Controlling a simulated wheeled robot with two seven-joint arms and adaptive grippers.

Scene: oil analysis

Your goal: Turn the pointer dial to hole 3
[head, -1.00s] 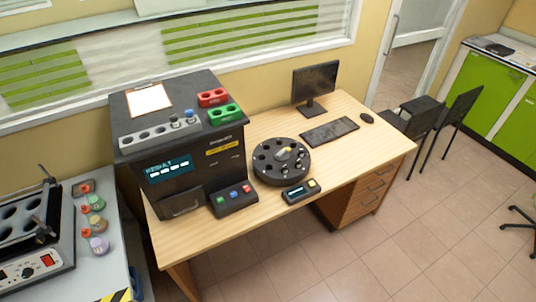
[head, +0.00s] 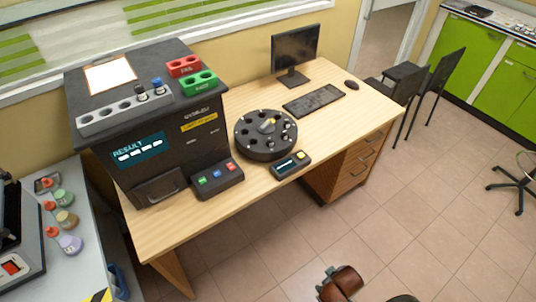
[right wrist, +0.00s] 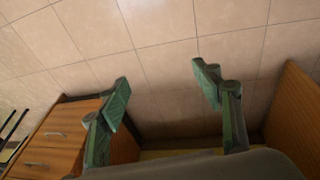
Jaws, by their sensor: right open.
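The dial (head: 251,148) is a round black disc with several holes around its rim, lying on the wooden desk. The hole numbers are too small to read. In the right wrist view my right gripper (right wrist: 163,88) is open and empty, its two green fingers wide apart above the floor beside the desk. Part of my right arm shows at the bottom of the head view, well away from the dial. My left gripper is not in view.
A small control box (head: 290,165) sits just in front of the dial. A black analyser (head: 160,140) and a button panel (head: 217,179) stand to its left. A monitor (head: 296,50) and keyboard (head: 314,100) are behind right. The desk's right front (head: 335,132) is clear.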

